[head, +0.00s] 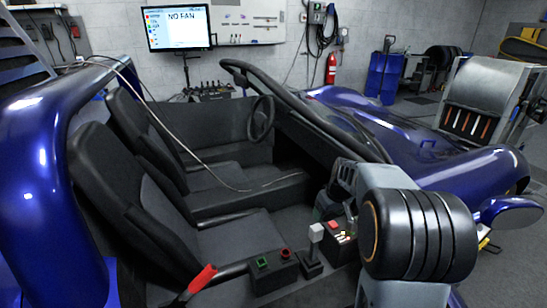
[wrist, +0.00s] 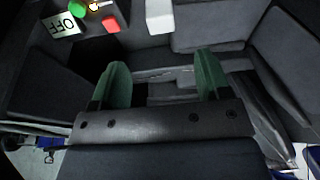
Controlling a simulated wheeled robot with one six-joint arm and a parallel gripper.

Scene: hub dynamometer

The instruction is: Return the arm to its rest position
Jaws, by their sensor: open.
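My arm (head: 420,235) reaches in from the lower right over the near side of the open blue car. Beyond the fingers is the dark cabin interior.
The cabin holds black seats (head: 150,190), a steering wheel (head: 261,118), a pale-topped shift lever (head: 316,232) and a red-gripped handbrake (head: 202,279). The windscreen frame (head: 315,115) rises behind my arm. A monitor (head: 179,27) reads NO FAN. A steel machine (head: 485,95) stands at right.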

